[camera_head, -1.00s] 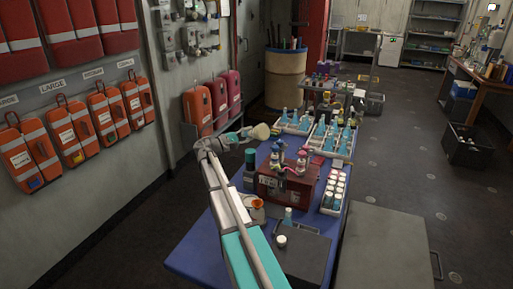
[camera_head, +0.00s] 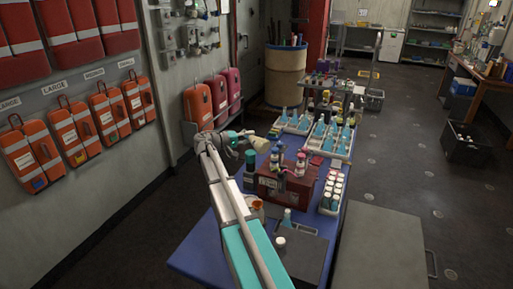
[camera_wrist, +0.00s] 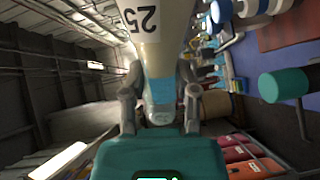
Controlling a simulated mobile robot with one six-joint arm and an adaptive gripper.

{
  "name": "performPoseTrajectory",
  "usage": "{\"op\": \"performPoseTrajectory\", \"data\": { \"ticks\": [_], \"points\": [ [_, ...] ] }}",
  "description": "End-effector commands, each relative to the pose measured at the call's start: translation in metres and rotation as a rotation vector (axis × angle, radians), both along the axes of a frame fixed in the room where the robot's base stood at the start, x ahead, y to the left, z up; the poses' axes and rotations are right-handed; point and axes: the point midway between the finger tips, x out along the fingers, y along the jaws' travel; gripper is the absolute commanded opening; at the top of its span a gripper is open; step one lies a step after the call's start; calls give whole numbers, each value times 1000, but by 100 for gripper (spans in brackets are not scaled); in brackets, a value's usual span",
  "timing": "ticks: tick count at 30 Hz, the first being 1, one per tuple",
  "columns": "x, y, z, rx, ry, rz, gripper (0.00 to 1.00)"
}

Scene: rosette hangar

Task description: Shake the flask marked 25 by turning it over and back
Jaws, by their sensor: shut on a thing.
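The flask marked 25 (camera_wrist: 165,50) is in my gripper (camera_wrist: 160,98). In the wrist view the fingers close on its narrow neck, with a blue area between them, and the wide body with the "25" label runs to the top edge. In the camera_head view the flask (camera_head: 260,144) is a small pale shape at the end of my gripper (camera_head: 238,139). It lies roughly sideways above the far left of the blue table, wide end to the right and slightly lower. Its base end is cut off in the wrist view.
Orange and pink cases (camera_head: 212,100) stand by the wall on the left.

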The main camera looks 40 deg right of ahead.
Motion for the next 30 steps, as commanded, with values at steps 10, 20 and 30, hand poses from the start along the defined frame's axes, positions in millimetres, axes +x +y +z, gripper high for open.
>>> {"op": "performPoseTrajectory", "data": {
  "ticks": [10,20,30],
  "points": [
    [0,0,0,1,-9,0,0],
    [-1,0,4,35,-217,-1,0],
    [-1,0,3,83,-514,0,0]
  ]
}}
